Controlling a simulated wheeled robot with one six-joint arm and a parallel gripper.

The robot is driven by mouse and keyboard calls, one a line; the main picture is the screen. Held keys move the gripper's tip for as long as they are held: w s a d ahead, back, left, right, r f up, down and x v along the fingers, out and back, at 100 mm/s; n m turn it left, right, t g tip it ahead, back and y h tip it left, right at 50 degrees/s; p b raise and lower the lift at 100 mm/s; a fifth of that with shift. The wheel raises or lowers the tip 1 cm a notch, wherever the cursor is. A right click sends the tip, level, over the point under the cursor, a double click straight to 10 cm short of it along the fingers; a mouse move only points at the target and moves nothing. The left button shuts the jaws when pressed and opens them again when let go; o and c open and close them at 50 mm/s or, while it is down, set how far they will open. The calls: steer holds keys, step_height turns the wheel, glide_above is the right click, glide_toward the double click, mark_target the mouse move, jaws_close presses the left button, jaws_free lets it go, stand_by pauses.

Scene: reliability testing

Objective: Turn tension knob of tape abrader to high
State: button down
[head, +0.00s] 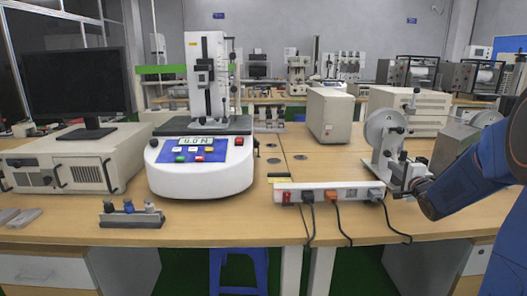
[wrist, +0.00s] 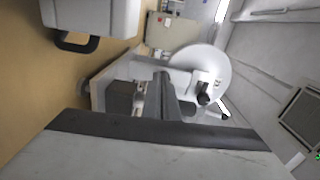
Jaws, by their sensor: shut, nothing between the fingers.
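The tape abrader (head: 381,134) stands on the right part of the table, with a round white disc on an upright frame. In the wrist view its white disc (wrist: 208,62) lies just beyond my fingers. A small black knob (wrist: 204,98) shows in front of the disc; I cannot read any tension marking on it. My gripper (wrist: 172,100) is shut and empty, its dark fingers pointing toward the abrader, left of the black knob in the wrist view. In the head view my blue arm comes in from the right, and my gripper (head: 408,180) is close to the abrader's front; contact cannot be told.
A power strip (head: 330,192) with plugs and hanging cables lies left of the abrader. A beige box (head: 330,115) stands behind it. A tester with a blue panel (head: 201,150) and a monitor (head: 76,85) stand further left.

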mark_target(388, 154)
steer(key=shift+w+d+f, duration=0.1)
steer(key=shift+w+d, duration=0.05)
steer(key=shift+w, duration=3.2)
steer(key=shift+w+r, duration=0.15)
steer(key=shift+r, duration=0.15)
